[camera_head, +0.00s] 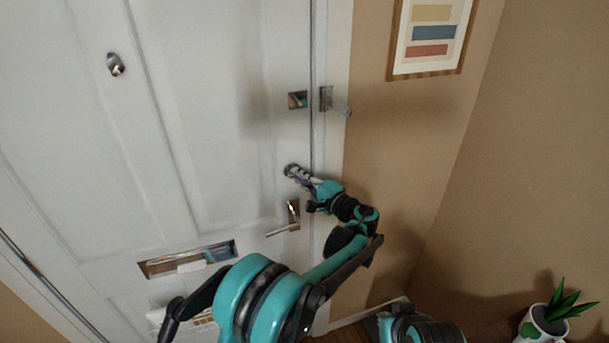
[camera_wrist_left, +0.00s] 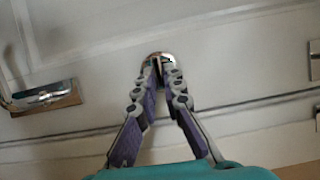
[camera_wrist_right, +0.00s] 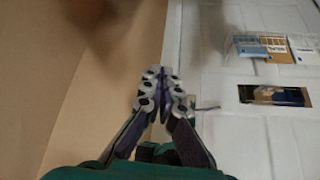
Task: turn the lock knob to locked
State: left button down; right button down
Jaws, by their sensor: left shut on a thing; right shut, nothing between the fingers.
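The lock knob (camera_head: 291,170) is a small round metal piece on the white door (camera_head: 215,110), above the lever handle (camera_head: 293,215). My left gripper (camera_head: 297,174) reaches it from the lower right. In the left wrist view my left gripper (camera_wrist_left: 161,72) is shut with its fingertips on the knob (camera_wrist_left: 158,56). The fingers hide most of the knob, so I cannot tell which way it is turned. My right gripper (camera_wrist_right: 159,75) is shut and empty, away from the knob. Its fingers are not visible in the head view.
A metal latch plate (camera_head: 298,99) and a swing-bar guard (camera_head: 327,99) sit above the knob at the door edge. A mail slot (camera_head: 188,260) is lower left. A framed picture (camera_head: 432,37) hangs on the right wall. A potted plant (camera_head: 545,322) stands at lower right.

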pick_arm(q)
jog(key=c, duration=1.6)
grip_release()
jog(key=shift+d, duration=0.3)
jog(key=shift+c, duration=0.2)
jog(key=shift+a, duration=0.1)
jog(key=v, duration=1.2)
